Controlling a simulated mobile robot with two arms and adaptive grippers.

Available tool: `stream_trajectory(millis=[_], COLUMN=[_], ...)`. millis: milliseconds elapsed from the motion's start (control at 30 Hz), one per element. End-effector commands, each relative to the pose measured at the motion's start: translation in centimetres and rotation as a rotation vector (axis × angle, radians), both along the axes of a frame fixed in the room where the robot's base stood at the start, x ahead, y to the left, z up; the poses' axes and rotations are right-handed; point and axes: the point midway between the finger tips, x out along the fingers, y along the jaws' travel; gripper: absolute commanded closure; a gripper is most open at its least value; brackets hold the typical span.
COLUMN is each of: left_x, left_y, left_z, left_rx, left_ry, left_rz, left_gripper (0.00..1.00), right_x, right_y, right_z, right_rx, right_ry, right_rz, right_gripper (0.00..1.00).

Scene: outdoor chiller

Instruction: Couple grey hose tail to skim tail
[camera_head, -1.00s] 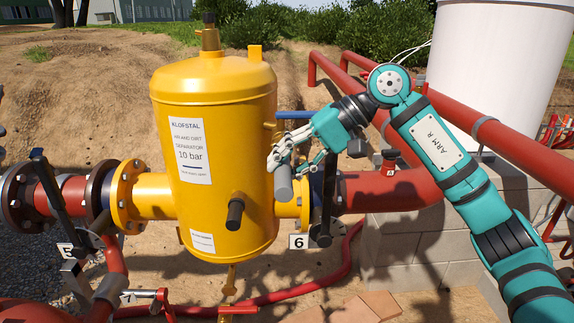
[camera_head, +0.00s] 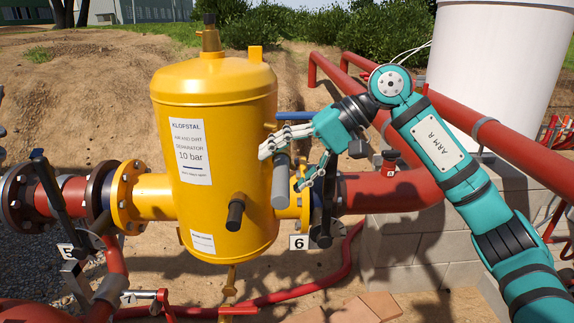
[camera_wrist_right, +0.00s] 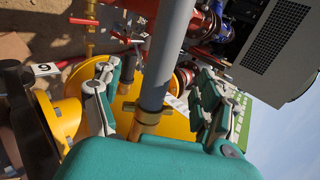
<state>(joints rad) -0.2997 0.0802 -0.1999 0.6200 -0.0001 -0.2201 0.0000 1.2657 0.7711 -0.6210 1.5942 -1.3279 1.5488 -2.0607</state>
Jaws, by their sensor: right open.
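My right gripper (camera_head: 293,164) is open beside the right side of the yellow separator, its fingers spread on either side of a grey tube (camera_head: 291,192). In the right wrist view, the grey tube (camera_wrist_right: 168,55) runs between the open fingers (camera_wrist_right: 155,102) and meets a brass collar (camera_wrist_right: 149,113) at the yellow separator. A gap shows between the tube and the fingers there. A shorter dark grey stub (camera_head: 236,211) sticks out of the separator's front. I cannot tell which piece is the hose tail or the skim tail. My left gripper is not in view.
The yellow separator (camera_head: 213,110) fills the middle, with flanged red pipes (camera_head: 395,190) on both sides. A dark valve lever (camera_head: 324,215) stands just right of the grey tube. A red hose (camera_head: 300,291) lies on the ground. A white tank (camera_head: 500,70) stands behind my right arm.

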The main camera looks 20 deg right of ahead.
Motion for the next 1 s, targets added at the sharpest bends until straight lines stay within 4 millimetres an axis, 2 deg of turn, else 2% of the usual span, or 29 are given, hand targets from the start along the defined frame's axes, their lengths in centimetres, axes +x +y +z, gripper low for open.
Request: stream_trajectory(millis=[433, 600, 1000], left_x=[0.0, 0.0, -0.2], left_y=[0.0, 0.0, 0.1], left_z=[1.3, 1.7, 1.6], left_rx=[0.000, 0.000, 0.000], left_ry=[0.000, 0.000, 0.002], left_rz=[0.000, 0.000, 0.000], left_gripper=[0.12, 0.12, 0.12], right_x=[-1.0, -1.3, -1.4], right_y=[-3.8, -5.0, -5.2], right_z=[3.6, 4.4, 4.5], right_rx=[0.001, 0.000, 0.001], right_ry=[-0.002, 0.000, -0.001], right_rz=[-0.002, -0.002, -0.001], right_gripper=[0.25, 0.25, 0.25])
